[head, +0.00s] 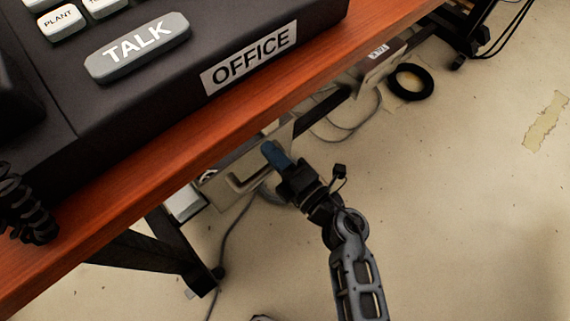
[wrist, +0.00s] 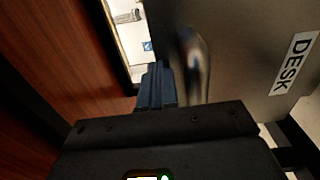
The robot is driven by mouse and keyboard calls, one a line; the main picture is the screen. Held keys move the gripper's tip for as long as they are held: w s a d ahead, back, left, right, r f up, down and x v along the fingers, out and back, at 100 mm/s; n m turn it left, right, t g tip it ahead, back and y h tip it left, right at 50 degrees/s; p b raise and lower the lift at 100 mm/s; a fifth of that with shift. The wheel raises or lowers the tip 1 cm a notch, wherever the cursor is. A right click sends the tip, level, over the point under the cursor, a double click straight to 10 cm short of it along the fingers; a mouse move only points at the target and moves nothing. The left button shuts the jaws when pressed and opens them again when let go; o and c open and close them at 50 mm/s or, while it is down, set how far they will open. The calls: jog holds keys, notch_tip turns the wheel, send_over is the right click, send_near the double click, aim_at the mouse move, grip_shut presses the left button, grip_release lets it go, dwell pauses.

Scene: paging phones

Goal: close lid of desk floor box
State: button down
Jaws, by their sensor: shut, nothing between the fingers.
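In the wrist view, a grey metal panel marked DESK (wrist: 240,60), apparently the floor box lid, stands raised to the right of my gripper (wrist: 157,75). A rounded, shiny handle-like part lies along its near side. My gripper is shut and empty, its blue fingers close beside that part; I cannot tell whether they touch. In the head view my gripper (head: 269,148) is below the desk edge, over the beige floor box (head: 232,190). Desk and arm hide much of the box, and the lid's exact angle is unclear.
The wooden desk (head: 215,135) overhangs the box and carries a large black phone (head: 150,85) marked OFFICE. A dark desk leg (head: 160,255), loose cables and a black ring (head: 410,82) are around the floor. Open floor lies to the right.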

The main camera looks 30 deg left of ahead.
jog(key=shift+w+a, duration=0.1)
jog(key=shift+a, duration=0.15)
jog(key=shift+r, duration=0.1)
